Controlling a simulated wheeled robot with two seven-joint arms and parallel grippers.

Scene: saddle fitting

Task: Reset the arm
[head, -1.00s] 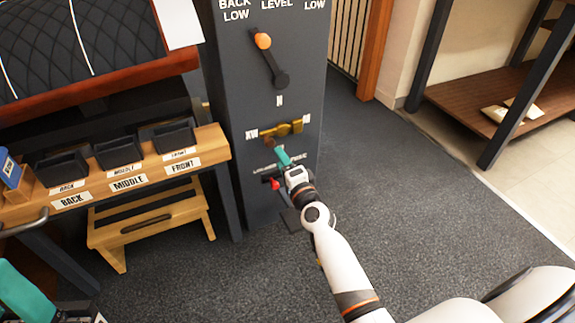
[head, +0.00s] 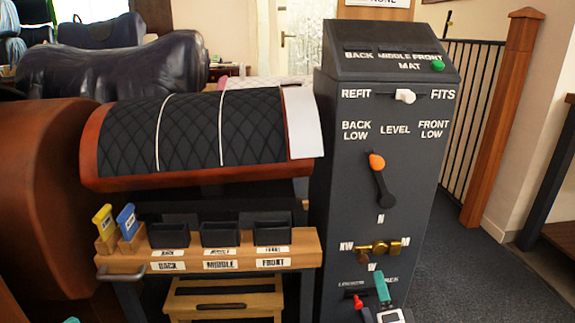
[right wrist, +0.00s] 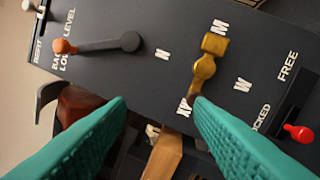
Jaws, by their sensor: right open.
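My right gripper (head: 382,288) is in front of the lower part of the grey control column (head: 350,165), close to the red-knobbed lever (head: 358,302). In the right wrist view its two teal fingers (right wrist: 158,115) are spread apart with nothing between them. The red knob (right wrist: 298,133) shows beyond the right finger, at the LOCKED end of its slot. The brass selector (head: 378,248) sits among the letter marks, and in the right wrist view its lower end (right wrist: 203,68) is just beyond the right fingertip. Only a teal sliver of my left gripper (head: 72,321) shows at the bottom edge.
The orange-knobbed lever (head: 377,162) points up, slightly left. A white knob (head: 405,96) sits between REFIT and FITS, with a green button (head: 438,65) above. A wooden shelf (head: 200,261) with several black bins and a quilted saddle form (head: 190,130) stand left. Floor at right is clear.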

